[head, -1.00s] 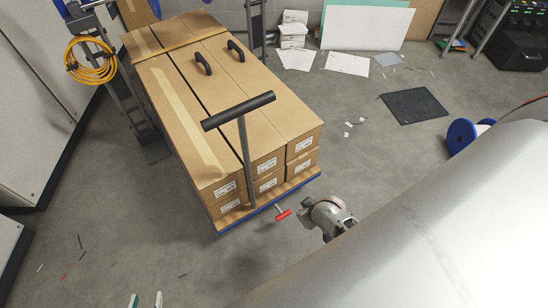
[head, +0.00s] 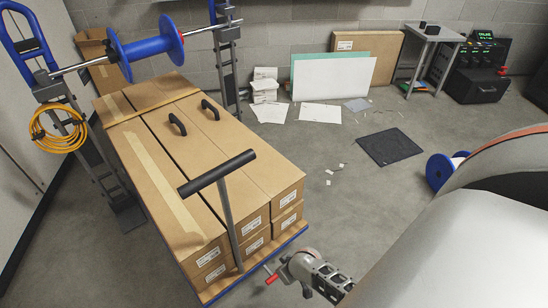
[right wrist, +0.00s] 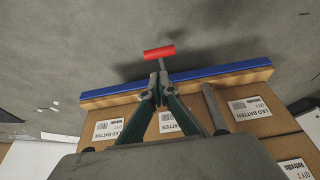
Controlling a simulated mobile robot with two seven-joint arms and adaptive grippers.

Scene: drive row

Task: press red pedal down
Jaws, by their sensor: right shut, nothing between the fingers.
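The red pedal (head: 271,279) sticks out on a thin stem from the near end of a loaded trolley, beside its blue edge (head: 252,266). It also shows in the right wrist view as a red bar (right wrist: 159,52) across the end of its stem. My right gripper (right wrist: 157,88) is shut and empty, with its fingertips in front of the stem in that view; I cannot tell whether they touch. In the head view my right arm's end is just right of the pedal, and its fingertips are hidden. My left gripper is out of view.
The trolley carries stacked cardboard boxes (head: 195,150) and has an upright black T-handle (head: 218,173). A blue reel rack (head: 146,48) stands behind it. A black mat (head: 390,147) and a blue spool (head: 440,171) lie right. Floor between is mostly clear.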

